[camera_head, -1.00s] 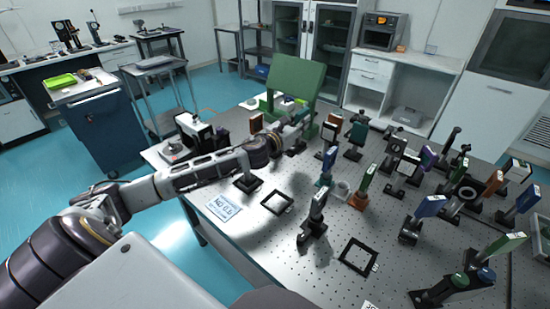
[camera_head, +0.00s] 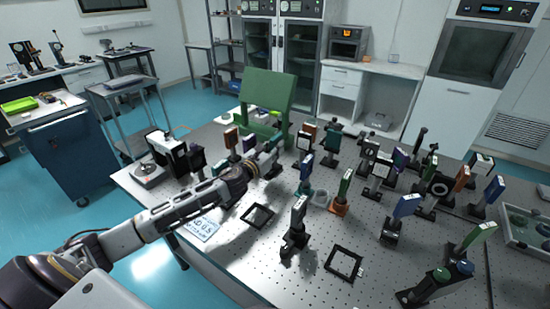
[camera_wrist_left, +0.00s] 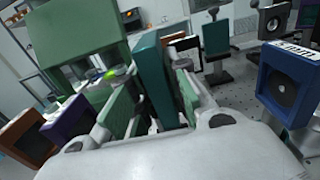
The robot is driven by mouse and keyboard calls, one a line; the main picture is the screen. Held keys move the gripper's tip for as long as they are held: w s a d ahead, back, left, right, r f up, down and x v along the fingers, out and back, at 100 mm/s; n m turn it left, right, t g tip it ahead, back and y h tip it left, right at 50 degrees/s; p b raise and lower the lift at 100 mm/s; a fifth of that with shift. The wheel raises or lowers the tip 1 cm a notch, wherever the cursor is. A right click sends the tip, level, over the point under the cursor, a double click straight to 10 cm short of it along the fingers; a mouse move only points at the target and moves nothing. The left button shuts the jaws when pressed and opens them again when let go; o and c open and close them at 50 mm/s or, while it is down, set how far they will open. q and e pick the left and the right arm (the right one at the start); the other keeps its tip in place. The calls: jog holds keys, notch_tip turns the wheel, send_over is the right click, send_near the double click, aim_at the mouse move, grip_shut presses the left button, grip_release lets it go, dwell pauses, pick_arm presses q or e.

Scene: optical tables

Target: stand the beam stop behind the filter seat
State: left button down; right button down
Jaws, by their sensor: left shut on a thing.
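My left gripper (camera_head: 277,148) reaches over the back left of the optical table. In the left wrist view its fingers (camera_wrist_left: 155,108) are shut on a teal upright plate (camera_wrist_left: 153,72), which looks like the beam stop. In the head view the plate is mostly hidden by the gripper. Two square black frames lie flat on the table, one near the label card (camera_head: 257,216) and one nearer the front (camera_head: 344,263). I cannot tell which thing is the filter seat. My right gripper does not show.
A green panel (camera_head: 268,90) stands behind the gripper. A brown-topped mount (camera_head: 231,138) and a purple one stand left of it. A blue-framed mount (camera_wrist_left: 285,85) stands close on the right. Several posted optics crowd the table's right half.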

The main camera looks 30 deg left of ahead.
pick_arm(q)
jog(key=shift+f+b, duration=0.35)
jog(key=shift+f, duration=1.6)
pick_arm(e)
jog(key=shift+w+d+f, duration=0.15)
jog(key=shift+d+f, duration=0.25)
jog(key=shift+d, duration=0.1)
pick_arm(q)
jog(key=shift+f, duration=0.2)
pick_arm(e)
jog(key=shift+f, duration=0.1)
pick_arm(q)
jog(key=c, duration=1.4)
grip_release()
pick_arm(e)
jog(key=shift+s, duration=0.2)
pick_arm(q)
jog(key=shift+o, duration=0.2)
jog(key=shift+s+r, duration=0.1)
